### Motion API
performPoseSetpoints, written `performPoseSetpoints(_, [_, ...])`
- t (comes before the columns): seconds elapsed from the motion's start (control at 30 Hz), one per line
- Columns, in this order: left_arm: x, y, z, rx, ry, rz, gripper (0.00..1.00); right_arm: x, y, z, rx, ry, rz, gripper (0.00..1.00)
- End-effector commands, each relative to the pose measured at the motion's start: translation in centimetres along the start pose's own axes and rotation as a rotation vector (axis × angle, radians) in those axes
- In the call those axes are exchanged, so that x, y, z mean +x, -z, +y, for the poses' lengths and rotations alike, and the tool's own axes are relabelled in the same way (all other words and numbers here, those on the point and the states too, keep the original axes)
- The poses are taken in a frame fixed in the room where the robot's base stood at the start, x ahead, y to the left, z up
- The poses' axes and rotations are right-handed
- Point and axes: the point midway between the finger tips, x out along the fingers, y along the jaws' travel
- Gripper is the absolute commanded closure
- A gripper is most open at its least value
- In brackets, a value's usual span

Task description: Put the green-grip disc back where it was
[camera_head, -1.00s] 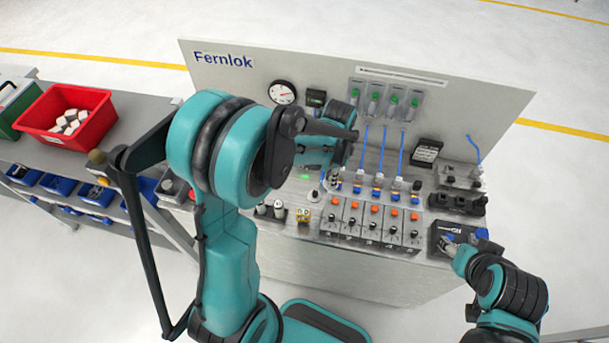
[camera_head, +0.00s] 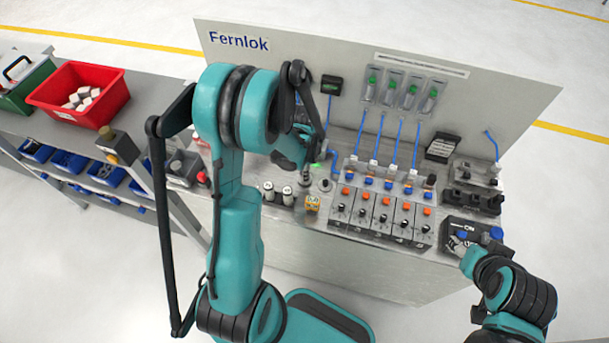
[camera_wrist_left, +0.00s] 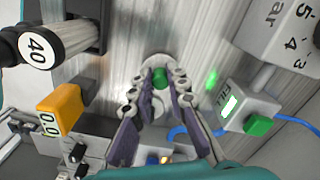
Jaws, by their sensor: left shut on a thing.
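The green grip (camera_wrist_left: 160,77) of the disc shows in the left wrist view between the fingertips of my left gripper (camera_wrist_left: 161,88), which is shut on it. A pale round shape (camera_wrist_left: 157,60) lies just behind the grip; I cannot tell whether it is the disc or a seat under it. In the head view my left gripper (camera_head: 305,165) points down over the left part of the metal bench, and the disc is hidden there. My right gripper (camera_head: 462,243) is at the black box (camera_head: 478,236) at the bench's right end; its fingers are too small to read.
Beside my left gripper are a cylinder marked 40 (camera_wrist_left: 40,48), a yellow display block (camera_wrist_left: 60,108) and a grey box with a green button (camera_wrist_left: 248,112). Valve blocks (camera_head: 385,212) with blue tubes stand to the right. The upright Fernlok panel (camera_head: 300,50) closes the back.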

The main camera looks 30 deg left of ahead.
Motion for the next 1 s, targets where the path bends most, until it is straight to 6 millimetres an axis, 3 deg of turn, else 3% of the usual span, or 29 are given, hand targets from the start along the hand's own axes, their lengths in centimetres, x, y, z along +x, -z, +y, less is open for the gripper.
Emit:
performPoseSetpoints(0.07, [1.02,0.03,-0.02,0.000,0.000,0.000,1.00,0.32,-0.23,0.00,0.000,0.000,0.000,0.47])
performPoseSetpoints(0.43, [1.38,0.02,0.02,0.000,0.000,0.000,1.00,0.62,-0.45,0.00,0.000,0.000,0.000,0.47])
performPoseSetpoints(0.47, [1.31,0.02,0.02,0.000,0.000,0.000,0.80,0.57,-0.41,0.00,0.000,0.000,0.000,0.47])
performPoseSetpoints(0.53, [1.24,0.02,0.01,-0.001,0.000,0.000,0.64,0.51,-0.37,0.00,0.000,0.000,0.000,0.47])
performPoseSetpoints(1.0, [0.60,0.02,0.01,-0.001,0.000,0.000,0.64,0.00,0.00,0.00,0.000,0.000,0.000,0.47])
